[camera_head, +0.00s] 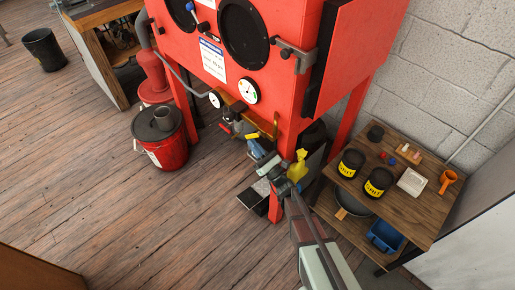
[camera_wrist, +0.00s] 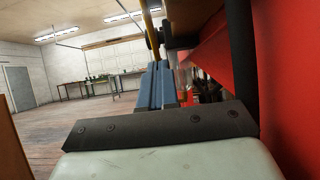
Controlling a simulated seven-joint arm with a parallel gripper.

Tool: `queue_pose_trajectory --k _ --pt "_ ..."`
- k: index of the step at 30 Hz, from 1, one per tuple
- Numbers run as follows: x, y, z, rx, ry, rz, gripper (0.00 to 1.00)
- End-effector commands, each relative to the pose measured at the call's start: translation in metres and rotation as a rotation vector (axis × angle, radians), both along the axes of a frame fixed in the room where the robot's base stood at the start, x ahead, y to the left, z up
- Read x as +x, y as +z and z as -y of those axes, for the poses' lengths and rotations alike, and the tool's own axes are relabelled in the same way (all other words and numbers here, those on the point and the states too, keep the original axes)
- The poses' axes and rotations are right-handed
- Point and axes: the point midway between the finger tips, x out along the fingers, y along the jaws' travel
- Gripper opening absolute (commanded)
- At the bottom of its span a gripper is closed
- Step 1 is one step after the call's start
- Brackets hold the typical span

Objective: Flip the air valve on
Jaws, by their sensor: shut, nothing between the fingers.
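The red blast cabinet (camera_head: 284,75) stands at the top middle of the head view. Below its gauges is a cluster of dark air fittings (camera_head: 238,127). A small yellow lever (camera_head: 252,136) on this cluster looks like the air valve's handle. My gripper (camera_head: 257,151) reaches in from the lower right, its blue-grey fingertips close below the lever. Whether they touch it I cannot tell. In the wrist view my gripper (camera_wrist: 158,85) is shut and empty, with a yellow bar (camera_wrist: 148,32) upright just beyond the fingertips. The valve body is partly hidden.
The cabinet's red side (camera_wrist: 292,85) is close on the right in the wrist view. A red bucket (camera_head: 165,153) stands left of the cabinet. A wooden shelf (camera_head: 400,212) with black jars (camera_head: 379,182) is on the right.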

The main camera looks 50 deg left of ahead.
Motion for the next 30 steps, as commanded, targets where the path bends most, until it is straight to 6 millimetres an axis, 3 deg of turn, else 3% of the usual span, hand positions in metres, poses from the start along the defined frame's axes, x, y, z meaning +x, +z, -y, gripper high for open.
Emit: queue_pose_trajectory --k 15,30 --pt "0.0 0.015 -0.033 -0.001 0.0 0.0 0.0" --pt "0.0 0.032 -0.049 -0.001 0.001 -0.001 0.0"
